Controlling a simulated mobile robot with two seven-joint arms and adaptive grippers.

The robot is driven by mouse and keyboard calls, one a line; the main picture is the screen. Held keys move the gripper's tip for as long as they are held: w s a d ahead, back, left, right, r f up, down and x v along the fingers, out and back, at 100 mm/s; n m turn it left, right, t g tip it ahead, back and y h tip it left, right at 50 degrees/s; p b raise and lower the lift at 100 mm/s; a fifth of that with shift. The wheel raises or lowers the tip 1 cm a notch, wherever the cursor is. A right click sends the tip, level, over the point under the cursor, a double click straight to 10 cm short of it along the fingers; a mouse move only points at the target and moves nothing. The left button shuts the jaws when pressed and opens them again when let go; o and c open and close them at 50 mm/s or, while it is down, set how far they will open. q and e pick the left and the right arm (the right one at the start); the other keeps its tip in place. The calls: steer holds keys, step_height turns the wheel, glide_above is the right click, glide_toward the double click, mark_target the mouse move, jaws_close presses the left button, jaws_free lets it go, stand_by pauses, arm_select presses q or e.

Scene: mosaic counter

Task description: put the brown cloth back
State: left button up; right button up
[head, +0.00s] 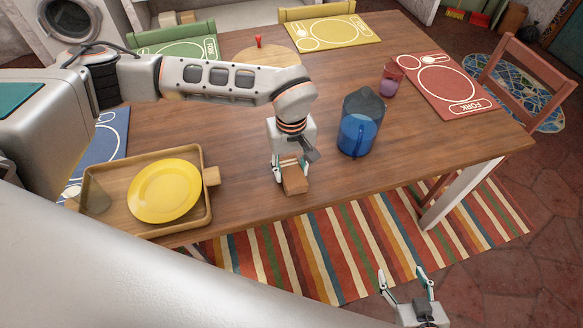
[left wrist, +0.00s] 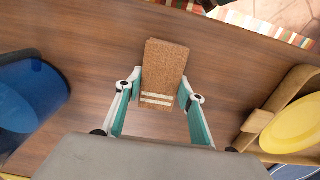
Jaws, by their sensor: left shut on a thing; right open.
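The brown cloth (head: 295,184) is a small folded rectangle with pale stripes, near the front edge of the wooden table. It also shows in the left wrist view (left wrist: 163,65), between the two fingers. My left gripper (head: 291,170) points down and is shut on the cloth; in the left wrist view its fingers (left wrist: 158,90) press on both sides. I cannot tell whether the cloth touches the tabletop. My right gripper (head: 404,278) is open and empty, low beyond the table's front edge, over the floor.
A wooden tray (head: 201,215) with a yellow plate (head: 165,190) and a glass (head: 92,198) is on the left. A blue pitcher (head: 358,132) stands right of my left gripper. A pinkish cup (head: 391,80) and several placemats lie farther back.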

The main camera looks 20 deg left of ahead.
mark_target(291, 170)
arm_select(q)
steer(key=shift+f, duration=0.1)
steer(key=o, duration=1.1)
steer(key=shift+c, duration=0.2)
step_height(291, 170, up, 12)
stand_by(0.3)
